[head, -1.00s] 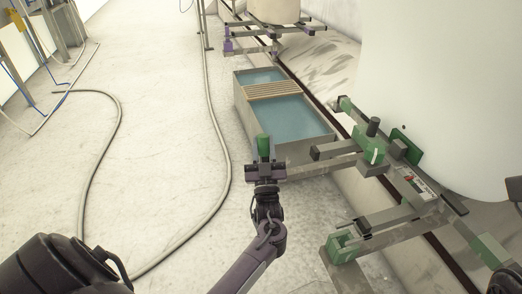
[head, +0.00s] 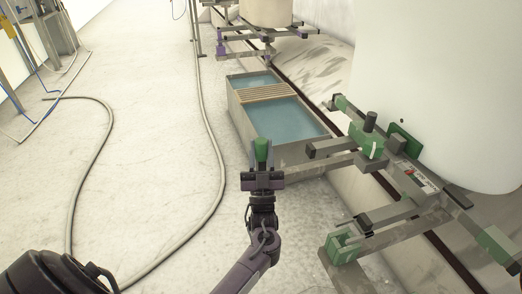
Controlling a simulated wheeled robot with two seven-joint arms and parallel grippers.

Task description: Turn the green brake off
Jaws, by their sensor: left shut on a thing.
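The green brake's hub (head: 369,145), with a white mark and a black knob on top, sits on the grey frame beside the big white cylinder. A grey lever bar (head: 318,167) runs left from the hub area to an upright green handle (head: 261,150). My left gripper (head: 262,172) is shut on this green handle at the bar's left end. The handle's top stands above the jaws; the jaws hide its lower part. My right gripper is not in view.
A grey tank (head: 239,116) of blue liquid with a slatted wooden rack stands just behind the gripper. A green clamp (head: 344,247) is on the frame's near end. A purple-tipped frame (head: 266,38) stands farther back. A hose (head: 212,150) lies on open floor at left.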

